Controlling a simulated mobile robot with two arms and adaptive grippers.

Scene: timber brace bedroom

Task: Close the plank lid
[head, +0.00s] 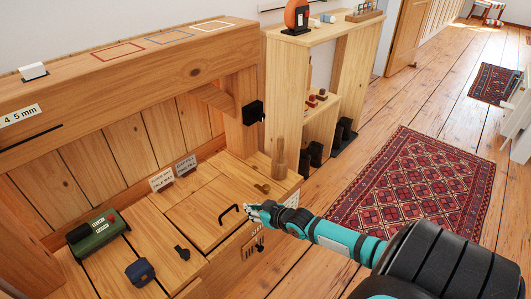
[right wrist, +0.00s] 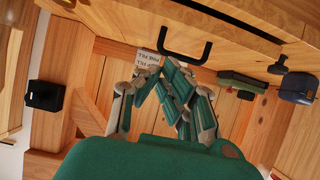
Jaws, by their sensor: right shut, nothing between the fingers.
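The plank lid (head: 195,218) is a pale wooden panel in the bench top, with a black bar handle (head: 228,213) near its right edge. It lies close to level with the planks around it; I cannot tell whether it is fully down. My right gripper (head: 253,212) is shut and empty, just right of the handle and apparently apart from it. In the right wrist view, the handle (right wrist: 187,58) shows just beyond my shut fingertips (right wrist: 163,72). My left gripper is not in view.
A green case (head: 97,233), a blue box (head: 140,271) and a black knob (head: 182,252) sit left of the lid. Small label cards (head: 161,180) stand behind it. A wooden peg (head: 278,158) rises at the right. A shelf (head: 335,60) stands beyond; a rug (head: 415,190) covers open floor.

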